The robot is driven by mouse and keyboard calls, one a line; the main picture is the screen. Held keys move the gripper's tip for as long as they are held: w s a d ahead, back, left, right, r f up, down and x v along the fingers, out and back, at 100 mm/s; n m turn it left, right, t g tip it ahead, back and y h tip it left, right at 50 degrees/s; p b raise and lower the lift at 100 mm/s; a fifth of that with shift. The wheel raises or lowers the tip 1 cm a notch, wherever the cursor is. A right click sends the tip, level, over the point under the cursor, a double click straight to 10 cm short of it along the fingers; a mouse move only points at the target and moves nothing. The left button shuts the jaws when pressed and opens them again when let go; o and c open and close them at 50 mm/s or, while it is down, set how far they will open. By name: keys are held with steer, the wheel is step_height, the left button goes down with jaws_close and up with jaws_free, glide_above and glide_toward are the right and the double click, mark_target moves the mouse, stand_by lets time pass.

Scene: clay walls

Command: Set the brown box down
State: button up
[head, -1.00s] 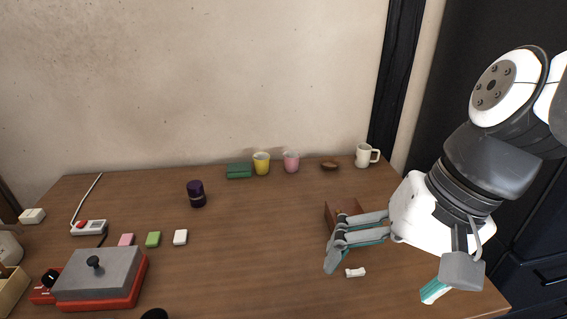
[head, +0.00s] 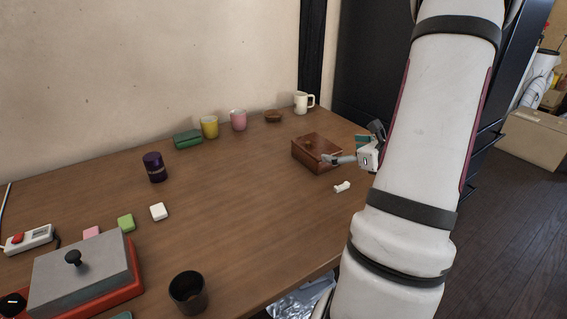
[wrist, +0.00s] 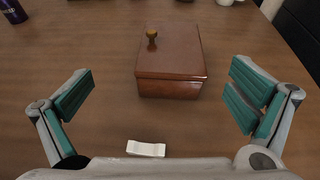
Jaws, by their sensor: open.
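The brown box (head: 318,150) rests on the wooden table near its right end, lid on. The wrist view shows the box (wrist: 171,62) with a small knob on top, upright on the table. My gripper (wrist: 165,98) is open, its teal-padded fingers wide apart and clear of the box, which stands ahead between them. In the head view my gripper (head: 350,150) is at the box's right side, partly hidden by my arm.
A small white piece (head: 342,187) lies in front of the box. Behind stand a white mug (head: 302,103), a brown bowl (head: 273,117), a pink cup (head: 238,120) and a yellow cup (head: 209,127). A black cup (head: 187,292) stands at the front edge. The table's middle is clear.

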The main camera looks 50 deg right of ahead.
mark_target(319, 146)
steer(key=shift+w+d+f+m+h, duration=0.1)
steer(key=shift+d+f+m+h, duration=0.2)
steer(key=shift+d+f, duration=0.3)
steer(key=b+x, duration=0.1)
steer(key=x, duration=0.6)
steer(key=shift+a+b, duration=0.15)
steer(key=shift+b, duration=0.15)
steer(key=shift+d+b+x, duration=0.15)
steer(key=shift+b+x, duration=0.2)
steer(key=shift+x, duration=1.15)
steer(key=shift+d+b+x, duration=0.1)
steer(key=shift+b+x, duration=0.2)
steer(key=shift+x, duration=1.15)
